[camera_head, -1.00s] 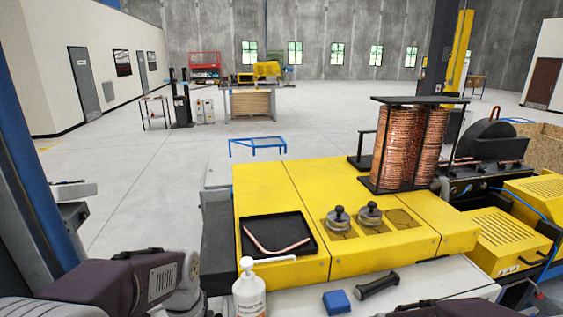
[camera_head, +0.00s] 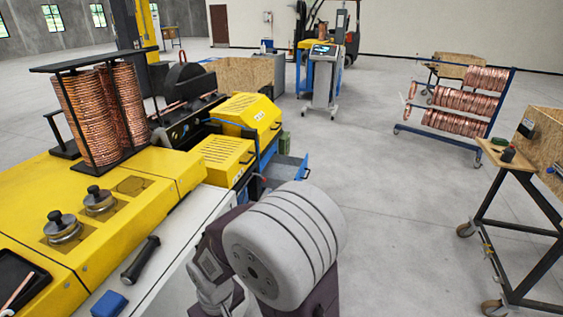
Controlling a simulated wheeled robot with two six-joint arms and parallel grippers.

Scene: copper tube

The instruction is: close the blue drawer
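The blue drawer (camera_head: 286,171) shows near the middle of the head view, low on the far side of the yellow machine. It sticks out to the right from the machine's blue frame, so it stands open. Its inside looks grey. My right arm's thick grey joint is in front, below the drawer in the picture, and hides some of the area near it. I cannot see the fingers of my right gripper. My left gripper is out of the picture.
The yellow machine (camera_head: 165,188) fills the left, with yellow boxes (camera_head: 222,155) beside the drawer. A wheeled console (camera_head: 322,80) stands beyond. A rack of copper coils (camera_head: 462,105) and a wooden-topped cart (camera_head: 508,160) are at right. The floor between is clear.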

